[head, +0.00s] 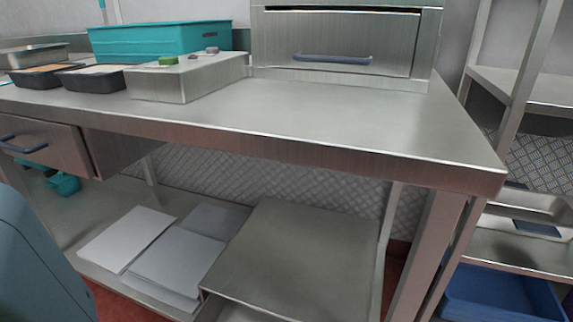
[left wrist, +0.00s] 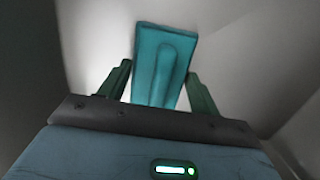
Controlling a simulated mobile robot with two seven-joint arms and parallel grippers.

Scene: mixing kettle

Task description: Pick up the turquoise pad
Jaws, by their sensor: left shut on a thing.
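The turquoise pad (left wrist: 165,60) is in the left wrist view, a flat oblong piece with a raised rib along its middle. My left gripper (left wrist: 158,74) is shut on it, with one dark green finger at each side. The pad's near end is hidden behind the gripper body. Behind the pad I see only a plain grey, blurred surface. The head view does not clearly show the pad or either gripper. My right gripper is not in view.
A steel table (head: 330,120) has a wide clear top. At its back left are a turquoise crate (head: 150,42), dark trays (head: 95,78) and a steel box (head: 185,80). A drawer unit (head: 345,40) stands at the back. White sheets (head: 130,238) lie on the lower shelf.

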